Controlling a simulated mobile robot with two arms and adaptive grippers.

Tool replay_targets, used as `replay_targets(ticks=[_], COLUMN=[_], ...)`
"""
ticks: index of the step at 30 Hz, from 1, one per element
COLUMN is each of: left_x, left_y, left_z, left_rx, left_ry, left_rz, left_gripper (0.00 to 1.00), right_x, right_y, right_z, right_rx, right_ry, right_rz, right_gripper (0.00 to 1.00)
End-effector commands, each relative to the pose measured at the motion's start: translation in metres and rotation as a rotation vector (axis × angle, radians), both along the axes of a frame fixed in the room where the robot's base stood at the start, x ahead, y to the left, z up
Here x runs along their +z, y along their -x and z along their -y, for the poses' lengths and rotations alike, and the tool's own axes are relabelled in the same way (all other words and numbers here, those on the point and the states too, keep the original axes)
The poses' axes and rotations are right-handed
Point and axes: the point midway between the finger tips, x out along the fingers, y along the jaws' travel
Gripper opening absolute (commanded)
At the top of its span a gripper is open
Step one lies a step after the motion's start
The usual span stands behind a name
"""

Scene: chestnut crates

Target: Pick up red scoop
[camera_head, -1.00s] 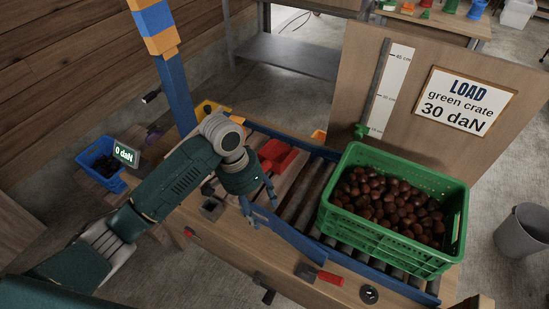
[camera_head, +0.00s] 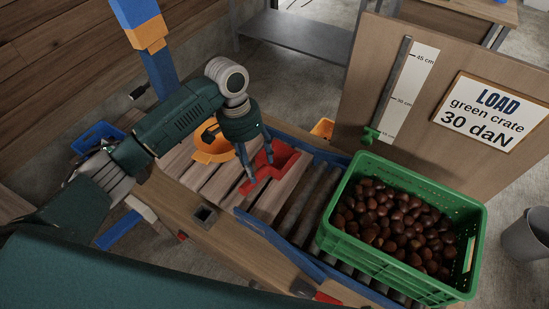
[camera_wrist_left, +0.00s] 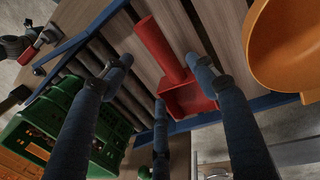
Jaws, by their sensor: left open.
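The red scoop (camera_head: 284,156) lies on the wooden slats at the far end of the roller table, left of the green crate. My left gripper (camera_head: 257,170) is open just above it, with its fingers pointing down. In the left wrist view the scoop's round handle (camera_wrist_left: 158,47) lies between the spread fingers (camera_wrist_left: 160,77), and its square pan is partly hidden behind them. I see no clear grip on the scoop. My right gripper is not in view.
The green crate (camera_head: 345,234) full of chestnuts stands on the rollers to the right. An orange bowl-like thing (camera_head: 213,157) sits close to the scoop's left. A blue rail (camera_head: 280,242) edges the rollers. A wooden board with a sign (camera_head: 490,116) stands behind.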

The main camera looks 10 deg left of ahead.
Motion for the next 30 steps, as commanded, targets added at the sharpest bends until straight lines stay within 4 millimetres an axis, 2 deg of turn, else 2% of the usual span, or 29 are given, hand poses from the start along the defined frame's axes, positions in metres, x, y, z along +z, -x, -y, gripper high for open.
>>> replay_targets(ticks=[3,8,11,18,26,27,30], left_x=[-0.015,-0.026,-0.038,-0.071,-0.075,-0.075,-0.075], left_y=[0.001,0.002,0.004,0.006,0.006,0.006,0.006], left_z=[0.003,0.004,0.004,0.008,0.008,0.008,0.008], left_rx=[0.001,0.001,0.002,-0.001,-0.001,-0.001,-0.001], left_ry=[0.001,0.000,-0.001,0.000,0.000,0.000,0.000], left_rz=[-0.001,0.000,-0.002,0.001,0.002,0.002,0.002], left_gripper=[0.58,0.58,0.58,0.58,0.58,0.56,0.36], right_x=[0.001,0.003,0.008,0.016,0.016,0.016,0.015], right_y=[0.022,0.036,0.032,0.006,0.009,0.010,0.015], right_z=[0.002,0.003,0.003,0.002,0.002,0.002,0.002], right_rx=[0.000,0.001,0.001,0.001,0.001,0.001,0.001], right_ry=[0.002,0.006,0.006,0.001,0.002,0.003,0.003], right_rz=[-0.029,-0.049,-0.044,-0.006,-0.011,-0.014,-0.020], right_gripper=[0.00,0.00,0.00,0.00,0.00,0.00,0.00])
